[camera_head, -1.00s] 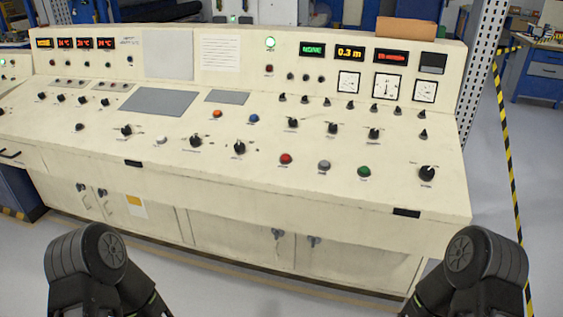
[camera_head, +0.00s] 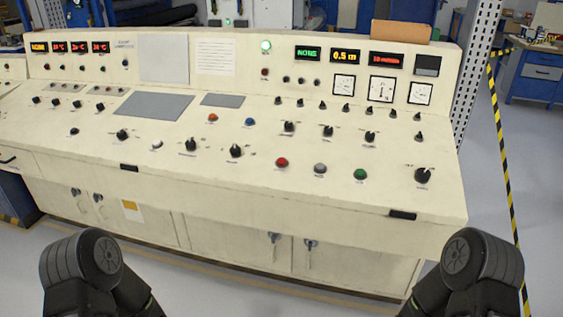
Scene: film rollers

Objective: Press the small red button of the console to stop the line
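The cream console (camera_head: 230,215) fills the middle of the head view, with a sloped desk and an upright back panel. A small red button (camera_head: 282,162) sits on the front part of the desk, left of a grey button (camera_head: 320,169) and a green button (camera_head: 360,174). My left arm shows at the lower left and my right arm at the lower right, both in front of the console and apart from it. Only dark rounded arm links show; the fingers of both grippers are out of the picture.
Black knobs (camera_head: 235,151) stand around the buttons. An orange button (camera_head: 213,118) and a blue button (camera_head: 249,122) lie farther back. The back panel carries a lit display (camera_head: 345,56) reading 0.5 m and several dials. Open floor (camera_head: 485,215) with striped tape lies right of the console.

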